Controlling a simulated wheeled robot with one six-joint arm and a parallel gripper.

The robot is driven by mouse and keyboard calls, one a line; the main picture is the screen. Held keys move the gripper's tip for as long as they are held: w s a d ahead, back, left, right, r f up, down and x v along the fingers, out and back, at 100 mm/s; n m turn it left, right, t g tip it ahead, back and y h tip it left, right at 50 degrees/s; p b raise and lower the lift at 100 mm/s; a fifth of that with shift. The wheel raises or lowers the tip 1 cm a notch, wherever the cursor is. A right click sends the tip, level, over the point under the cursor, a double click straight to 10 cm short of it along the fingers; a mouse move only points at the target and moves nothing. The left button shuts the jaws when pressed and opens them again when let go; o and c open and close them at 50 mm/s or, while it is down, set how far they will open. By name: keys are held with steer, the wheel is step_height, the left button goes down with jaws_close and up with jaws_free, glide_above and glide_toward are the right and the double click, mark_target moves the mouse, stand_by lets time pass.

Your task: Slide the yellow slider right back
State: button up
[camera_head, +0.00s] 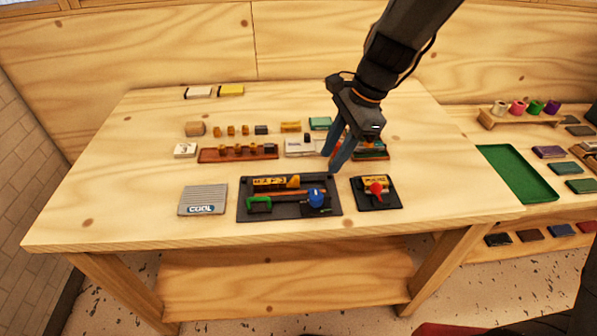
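A black board (242,213) lies near the front middle of the table. On its back part is a yellow-orange slider piece (293,181), at the right end of a yellow block with dark lettering (268,184). A green handle (259,204) and a blue knob (317,197) sit on the board's front part. My gripper (332,162) points down behind and to the right of the slider, apart from it. Its two blue-grey fingers look spread with nothing between them. Small detail of the slider's track is hard to make out.
A smaller black board (388,201) with a red knob (376,189) stands to the right. A grey ribbed pad (203,197) lies to the left. Several small blocks and a reddish-brown tray (207,156) fill the rows behind. The table's front strip is clear.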

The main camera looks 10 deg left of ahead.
mark_target(297, 176)
steer(key=a+f+m, duration=0.1)
steer(key=a+f, duration=0.2)
steer(key=a, duration=0.1)
steer(key=a+f+m+p, duration=0.1)
steer(key=a+f, duration=0.2)
steer(key=f, duration=0.1)
steer(key=shift+a+f+g+y, duration=0.1)
steer(key=shift+a+g+y, duration=0.2)
steer(key=shift+a, duration=0.1)
jaws_close()
